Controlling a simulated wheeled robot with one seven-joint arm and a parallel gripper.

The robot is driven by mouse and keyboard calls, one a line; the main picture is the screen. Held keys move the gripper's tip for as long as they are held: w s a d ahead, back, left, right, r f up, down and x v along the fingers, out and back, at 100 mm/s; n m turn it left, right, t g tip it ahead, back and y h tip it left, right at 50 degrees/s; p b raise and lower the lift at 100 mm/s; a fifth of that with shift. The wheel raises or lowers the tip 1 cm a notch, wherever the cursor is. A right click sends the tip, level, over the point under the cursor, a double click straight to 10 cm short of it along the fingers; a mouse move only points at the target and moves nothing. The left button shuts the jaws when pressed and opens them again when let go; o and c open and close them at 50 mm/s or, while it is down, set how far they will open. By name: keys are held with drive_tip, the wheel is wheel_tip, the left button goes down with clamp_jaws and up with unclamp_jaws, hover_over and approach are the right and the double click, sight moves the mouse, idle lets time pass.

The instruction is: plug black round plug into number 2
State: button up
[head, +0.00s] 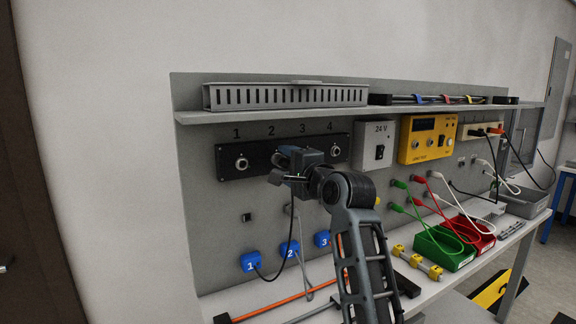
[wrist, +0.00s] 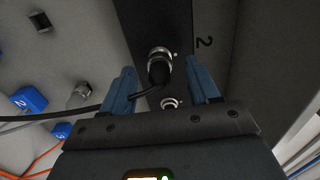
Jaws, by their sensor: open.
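The black round plug (wrist: 158,74) shows in the wrist view with its metal ring against the socket beside the printed 2 (wrist: 204,42). Its black cable runs off to the left. How deep it sits cannot be told. My gripper (wrist: 160,84) is open, with one blue finger on each side of the plug and visible gaps between. In the head view my gripper (head: 282,165) is in front of the black socket panel (head: 262,158), hiding the number 2 socket and the plug. Sockets 1 (head: 242,163) and 4 (head: 335,151) show as metal rings and look empty.
Blue numbered holders (head: 250,262) line the wall below the panel. A shelf (head: 190,117) overhangs above it. A 24 V box (head: 375,146) and a yellow instrument (head: 427,138) are to the right. Green and red bins (head: 446,258) and cables stand on the bench.

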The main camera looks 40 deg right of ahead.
drive_tip(key=shift+s, duration=0.1)
drive_tip(key=b+v, duration=0.1)
drive_tip(key=v, duration=0.6)
drive_tip(key=shift+s+b, duration=0.3)
drive_tip(key=shift+b, duration=0.05)
drive_tip(key=shift+a, duration=0.15)
drive_tip(key=s+a+f+n+y, duration=0.1)
drive_tip(key=s+a+f+n, duration=0.3)
drive_tip(key=f, duration=0.3)
drive_tip(key=s+a+f+n+g, duration=0.1)
drive_tip(key=s+a+f+n, duration=0.1)
drive_tip(key=s+a+f, duration=0.4)
drive_tip(key=s+a+f+n+y, duration=0.1)
drive_tip(key=s+a+f+n, duration=0.2)
drive_tip(key=f, duration=0.5)
drive_tip(key=s+a+f+n+y, duration=0.1)
drive_tip(key=s+a+n, duration=0.2)
drive_tip(key=s, duration=0.6)
drive_tip(key=s+a+f+n+g+y, duration=0.1)
drive_tip(key=s+a+n, duration=0.3)
drive_tip(key=s, duration=0.5)
drive_tip(key=s+a+f+n+y, duration=0.1)
drive_tip(key=s+a+n, duration=0.2)
drive_tip(key=s, duration=0.6)
drive_tip(key=shift+a+f+n+g, duration=0.25)
drive_tip(key=shift+a+n+g, duration=0.1)
drive_tip(key=shift+n, duration=0.75)
drive_tip(key=shift+c, duration=0.2)
